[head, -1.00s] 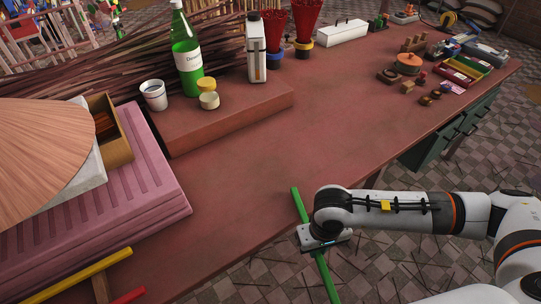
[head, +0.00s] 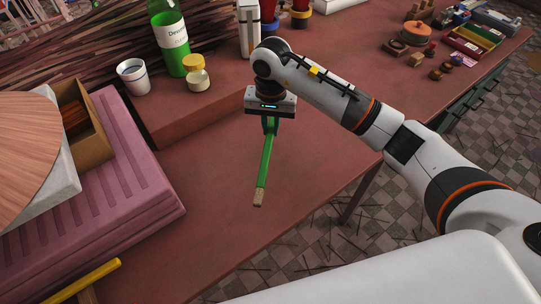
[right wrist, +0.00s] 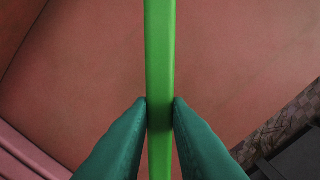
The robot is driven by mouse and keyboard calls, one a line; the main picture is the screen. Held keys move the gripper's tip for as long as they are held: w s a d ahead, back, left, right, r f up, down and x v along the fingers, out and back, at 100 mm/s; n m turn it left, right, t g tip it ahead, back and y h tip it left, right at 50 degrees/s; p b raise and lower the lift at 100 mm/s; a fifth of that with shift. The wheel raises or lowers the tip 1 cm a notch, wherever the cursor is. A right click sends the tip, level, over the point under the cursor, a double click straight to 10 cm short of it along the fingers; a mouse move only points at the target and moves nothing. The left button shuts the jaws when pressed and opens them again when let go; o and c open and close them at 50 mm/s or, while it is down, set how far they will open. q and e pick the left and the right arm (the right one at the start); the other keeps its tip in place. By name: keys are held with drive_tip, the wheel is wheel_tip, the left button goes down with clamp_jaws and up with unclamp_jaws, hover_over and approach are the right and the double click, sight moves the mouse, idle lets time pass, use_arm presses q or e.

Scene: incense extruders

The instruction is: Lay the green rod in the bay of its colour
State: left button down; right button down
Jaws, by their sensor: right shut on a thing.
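The green rod (head: 264,165) is held between the two fingers of my right gripper (head: 270,124), above the red-brown table. It slants downward in the head view and has a pale tan tip at the near end. In the right wrist view the rod (right wrist: 160,50) runs upright through the picture, with the teal fingers of my right gripper (right wrist: 160,112) closed on both sides. A yellow rod (head: 88,280) lies at the lower left over a piece of wood, partly cut off by the frame. No green bay shows clearly. My left gripper is not in view.
A pink grooved board (head: 125,190) lies at the left, with a wooden box (head: 88,120) on it. The middle of the table (head: 200,230) is clear.

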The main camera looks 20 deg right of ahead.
sight(272, 138)
wheel_tip(272, 138, down, 5)
drive_tip(key=shift+s+d+r+p, duration=0.1)
drive_tip(key=shift+r+p, duration=0.1)
drive_tip(key=shift+p, duration=0.4)
drive_tip(key=shift+f+p, duration=0.45)
drive_tip(key=shift+f, duration=2.05)
drive_tip(key=c, duration=1.4)
unclamp_jaws()
drive_tip(key=shift+o, duration=0.2)
